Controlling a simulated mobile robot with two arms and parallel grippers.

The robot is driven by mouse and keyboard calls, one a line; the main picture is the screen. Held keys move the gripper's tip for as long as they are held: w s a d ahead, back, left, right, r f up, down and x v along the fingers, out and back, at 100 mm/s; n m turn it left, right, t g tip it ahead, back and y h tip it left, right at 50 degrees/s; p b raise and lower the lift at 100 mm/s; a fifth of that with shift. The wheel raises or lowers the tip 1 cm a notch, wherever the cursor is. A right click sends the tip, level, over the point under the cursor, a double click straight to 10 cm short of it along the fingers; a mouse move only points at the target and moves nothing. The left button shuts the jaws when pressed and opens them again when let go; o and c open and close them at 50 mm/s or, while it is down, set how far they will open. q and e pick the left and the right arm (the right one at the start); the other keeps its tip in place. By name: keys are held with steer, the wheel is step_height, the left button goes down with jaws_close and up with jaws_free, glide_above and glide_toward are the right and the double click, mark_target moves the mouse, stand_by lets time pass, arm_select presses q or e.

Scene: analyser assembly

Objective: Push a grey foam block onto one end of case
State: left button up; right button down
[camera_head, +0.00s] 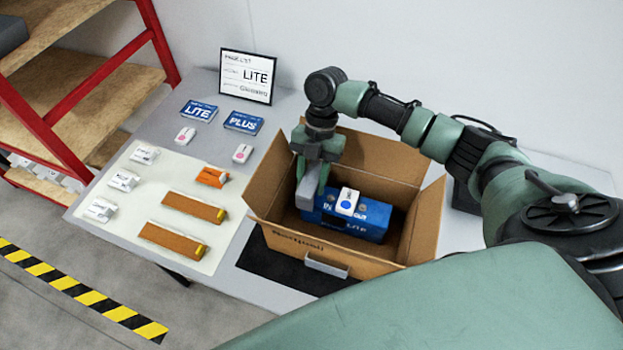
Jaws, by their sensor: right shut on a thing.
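A blue case (370,222) marked LITE lies inside an open cardboard box. A small white device (347,201) with a blue dot sits on top of the case. My right gripper (314,180) reaches down into the left part of the box and is shut on a grey foam block (306,189). The block is at the left end of the case. Whether it fits around that end or only touches it, I cannot tell. My left gripper is out of view.
The cardboard box (273,207) has its flaps open and stands on a dark mat (285,276). To its left, a pale mat (136,218) holds white parts and brown strips (172,241). Blue cards (243,122) and a LITE sign (247,77) are behind.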

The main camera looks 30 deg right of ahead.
steer(key=shift+f+b, duration=0.5)
steer(key=shift+f, duration=0.45)
stand_by(0.8)
steer(key=c, duration=0.9)
jaws_free()
steer(key=shift+f, duration=0.1)
steer(key=shift+o, duration=0.2)
steer(key=shift+s, duration=0.1)
step_height(320, 180, up, 2)
steer(key=shift+d+p, duration=0.1)
steer(key=shift+p, duration=0.85)
steer(key=shift+r+p, duration=2.25)
steer(key=shift+r, duration=0.4)
